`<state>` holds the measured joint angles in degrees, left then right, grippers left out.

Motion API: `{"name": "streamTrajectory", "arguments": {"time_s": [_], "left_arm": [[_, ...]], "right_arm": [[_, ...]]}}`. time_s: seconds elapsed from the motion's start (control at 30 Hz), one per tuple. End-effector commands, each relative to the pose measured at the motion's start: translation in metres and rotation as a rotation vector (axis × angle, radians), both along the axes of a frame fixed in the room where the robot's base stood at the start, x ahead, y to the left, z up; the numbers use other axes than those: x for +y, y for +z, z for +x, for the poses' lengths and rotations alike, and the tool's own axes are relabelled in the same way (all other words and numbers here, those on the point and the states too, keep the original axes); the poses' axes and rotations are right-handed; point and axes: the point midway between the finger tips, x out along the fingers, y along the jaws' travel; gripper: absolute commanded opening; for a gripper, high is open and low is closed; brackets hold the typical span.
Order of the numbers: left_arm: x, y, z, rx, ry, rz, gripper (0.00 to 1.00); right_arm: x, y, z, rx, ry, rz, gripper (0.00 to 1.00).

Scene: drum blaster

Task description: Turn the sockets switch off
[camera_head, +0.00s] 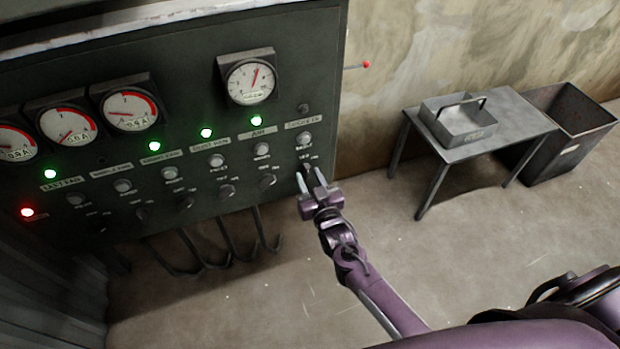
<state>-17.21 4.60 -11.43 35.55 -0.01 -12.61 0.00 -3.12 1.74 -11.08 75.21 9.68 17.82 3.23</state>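The dark control panel (210,82) fills the left of the head view. Its rightmost column carries the sockets label (300,125), with an unlit lamp (303,108) above and a round button (303,138) below. Under the button is the sockets switch (306,168), a dark knob partly hidden by my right gripper. My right gripper (311,180) is at this knob, its two fingers apart on either side of it. I cannot tell whether the fingers touch it. My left gripper is not in view.
Other switch columns, dial gauges (250,82) and green lamps (206,133) lie left of the sockets column. Hooked bars (228,242) hang below the panel. A metal table (480,150) with a tray (458,120) and a bin (570,130) stand right. The floor between is clear.

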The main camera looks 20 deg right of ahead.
Motion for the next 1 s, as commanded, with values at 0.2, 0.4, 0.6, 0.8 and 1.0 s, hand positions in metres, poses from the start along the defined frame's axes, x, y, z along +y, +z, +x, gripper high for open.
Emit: {"name": "streamTrajectory", "arguments": {"time_s": [0.2, 0.4, 0.6, 0.8, 1.0], "left_arm": [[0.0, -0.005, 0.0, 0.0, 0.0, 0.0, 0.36], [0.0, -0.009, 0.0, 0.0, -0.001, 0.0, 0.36], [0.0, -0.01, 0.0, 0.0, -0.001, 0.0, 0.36], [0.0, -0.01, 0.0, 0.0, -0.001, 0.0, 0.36], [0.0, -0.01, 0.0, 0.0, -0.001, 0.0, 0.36]], "right_arm": [[-0.001, -0.003, -0.032, 0.004, 0.0, 0.0, 0.35], [-0.002, -0.003, -0.062, 0.004, 0.001, -0.001, 0.35], [-0.003, -0.001, -0.075, 0.002, 0.001, -0.001, 0.35], [-0.003, -0.001, -0.076, 0.002, 0.0, -0.001, 0.35], [-0.003, -0.001, -0.076, 0.002, 0.0, -0.001, 0.35]]}}
